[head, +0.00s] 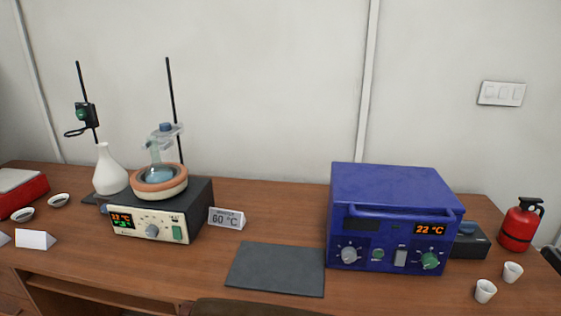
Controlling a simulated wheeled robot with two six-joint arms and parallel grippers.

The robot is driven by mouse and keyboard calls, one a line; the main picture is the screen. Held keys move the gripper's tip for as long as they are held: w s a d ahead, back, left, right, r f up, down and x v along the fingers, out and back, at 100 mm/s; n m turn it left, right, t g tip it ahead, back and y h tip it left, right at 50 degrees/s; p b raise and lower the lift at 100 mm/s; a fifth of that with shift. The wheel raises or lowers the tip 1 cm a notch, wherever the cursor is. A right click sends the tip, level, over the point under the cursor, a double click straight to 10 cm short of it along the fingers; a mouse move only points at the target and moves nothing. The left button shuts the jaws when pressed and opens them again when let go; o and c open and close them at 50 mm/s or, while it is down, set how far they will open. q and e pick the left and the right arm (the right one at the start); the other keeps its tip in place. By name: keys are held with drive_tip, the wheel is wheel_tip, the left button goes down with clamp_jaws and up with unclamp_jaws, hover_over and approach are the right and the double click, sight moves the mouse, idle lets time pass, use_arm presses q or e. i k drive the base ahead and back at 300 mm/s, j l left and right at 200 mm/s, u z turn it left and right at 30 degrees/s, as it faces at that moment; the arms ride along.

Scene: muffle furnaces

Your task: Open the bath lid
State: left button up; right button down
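A hotplate (152,229) with a lit display stands on the left part of the table. An orange-rimmed round bath (158,186) sits on it, with clear glassware (159,151) in it, held by a clamp on a stand. I cannot make out a separate lid there. A blue box unit (391,215) stands right of centre. Its top is closed, and a blue handle bar (405,213) runs across its upper front. Its display reads 22 °C. Neither of my grippers shows.
A dark flat mat (275,269) lies between the two units. A 60 °C sign (226,218) stands behind it. White cups (485,291), a fire extinguisher (521,226) and a dark box (470,243) are at right. A white flask (110,170) is at left.

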sight(360, 185)
drive_tip(key=j+z, duration=0.1)
drive_tip(key=z, duration=0.25)
drive_tip(key=j+z, duration=0.15)
drive_tip(key=z, duration=0.2)
drive_tip(key=i, duration=0.05)
